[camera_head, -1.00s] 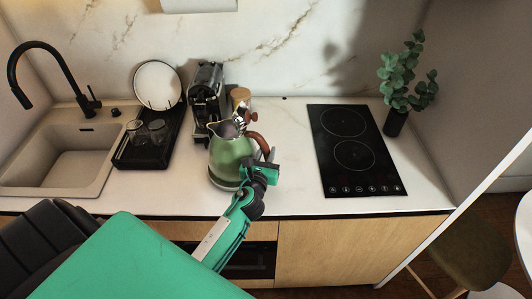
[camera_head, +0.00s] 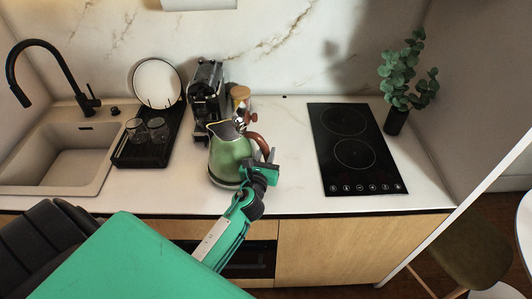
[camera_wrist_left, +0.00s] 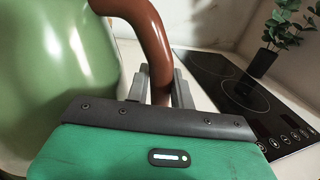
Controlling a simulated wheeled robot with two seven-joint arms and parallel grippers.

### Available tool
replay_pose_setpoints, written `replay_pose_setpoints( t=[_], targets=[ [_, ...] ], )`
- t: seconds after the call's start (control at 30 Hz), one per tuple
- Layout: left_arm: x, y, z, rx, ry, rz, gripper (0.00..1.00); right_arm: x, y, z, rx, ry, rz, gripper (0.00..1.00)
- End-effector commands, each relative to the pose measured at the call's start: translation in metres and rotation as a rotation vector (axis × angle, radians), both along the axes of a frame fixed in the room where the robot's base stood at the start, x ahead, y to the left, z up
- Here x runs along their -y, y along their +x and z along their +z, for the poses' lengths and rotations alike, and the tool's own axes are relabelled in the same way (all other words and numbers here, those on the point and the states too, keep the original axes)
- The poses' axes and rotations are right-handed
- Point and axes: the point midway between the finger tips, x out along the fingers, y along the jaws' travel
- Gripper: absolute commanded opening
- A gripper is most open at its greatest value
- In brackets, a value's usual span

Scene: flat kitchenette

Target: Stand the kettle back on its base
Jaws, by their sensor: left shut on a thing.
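The green kettle (camera_head: 231,160) is upright at the front middle of the counter, its spout to the left and its brown handle (camera_head: 262,143) to the right. My left gripper (camera_head: 268,158) is shut on the handle from the front right. In the left wrist view the two fingers (camera_wrist_left: 160,85) stand on either side of the brown handle, and the green body (camera_wrist_left: 55,70) fills the left. I cannot tell whether a base is under the kettle; its underside is hidden. My right gripper is not in view.
A coffee machine (camera_head: 207,92) and a wooden-lidded jar (camera_head: 240,97) stand close behind the kettle. A black tray with glasses (camera_head: 146,144) is to the left, before the sink (camera_head: 62,165). A black hob (camera_head: 352,150) lies right. Bare counter separates kettle and hob.

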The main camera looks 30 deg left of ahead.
Motion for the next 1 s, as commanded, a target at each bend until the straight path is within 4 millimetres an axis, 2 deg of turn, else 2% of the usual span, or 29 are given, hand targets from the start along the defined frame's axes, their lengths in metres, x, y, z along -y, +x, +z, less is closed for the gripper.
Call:
replay_pose_setpoints(
  t=[0.03, 1.0],
  targets=[
    [-0.0003, 0.0009, 0.0047, 0.007, 0.008, -0.001, 0.00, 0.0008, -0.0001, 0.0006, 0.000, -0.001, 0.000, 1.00],
    [-0.0001, 0.0007, 0.0038, 0.006, 0.008, -0.001, 0.00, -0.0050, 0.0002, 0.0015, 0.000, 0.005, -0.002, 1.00]
  ],
)
